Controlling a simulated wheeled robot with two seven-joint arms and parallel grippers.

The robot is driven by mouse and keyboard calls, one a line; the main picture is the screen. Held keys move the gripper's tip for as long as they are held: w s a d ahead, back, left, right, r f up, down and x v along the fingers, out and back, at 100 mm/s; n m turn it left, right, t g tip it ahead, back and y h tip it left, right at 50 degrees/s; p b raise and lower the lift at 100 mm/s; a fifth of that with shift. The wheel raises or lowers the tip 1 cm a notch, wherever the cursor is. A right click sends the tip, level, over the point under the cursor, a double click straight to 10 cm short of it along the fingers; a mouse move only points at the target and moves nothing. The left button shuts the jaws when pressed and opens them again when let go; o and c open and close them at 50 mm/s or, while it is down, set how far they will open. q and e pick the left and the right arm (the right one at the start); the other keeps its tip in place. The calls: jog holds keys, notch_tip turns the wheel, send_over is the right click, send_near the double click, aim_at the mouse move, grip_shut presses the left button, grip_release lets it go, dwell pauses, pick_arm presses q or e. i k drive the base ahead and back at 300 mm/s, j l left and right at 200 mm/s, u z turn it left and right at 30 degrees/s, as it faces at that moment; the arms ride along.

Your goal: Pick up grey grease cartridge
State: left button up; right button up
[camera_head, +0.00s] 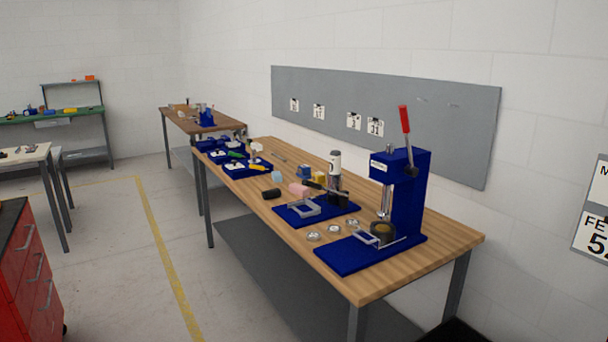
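Nothing in view is clearly a grey grease cartridge at this distance. Neither of my grippers is in view.
A blue lever press (407,195) with a red handle stands at the bench's near end. Several small round metal pieces (333,228) lie before it. Blue trays (245,168) sit farther back. A red drawer cabinet (35,270) is at left. Open floor (110,290) lies between.

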aim_at(336, 156)
jog(key=z, duration=0.35)
jog(key=i+j+z, duration=0.15)
jog(key=z, duration=0.25)
jog(key=i+j+z, duration=0.15)
jog(key=z, duration=0.2)
jog(key=i+j+z, duration=0.1)
jog(key=j+z, duration=0.5)
jog(key=z, duration=0.2)
jog(key=i, duration=0.05)
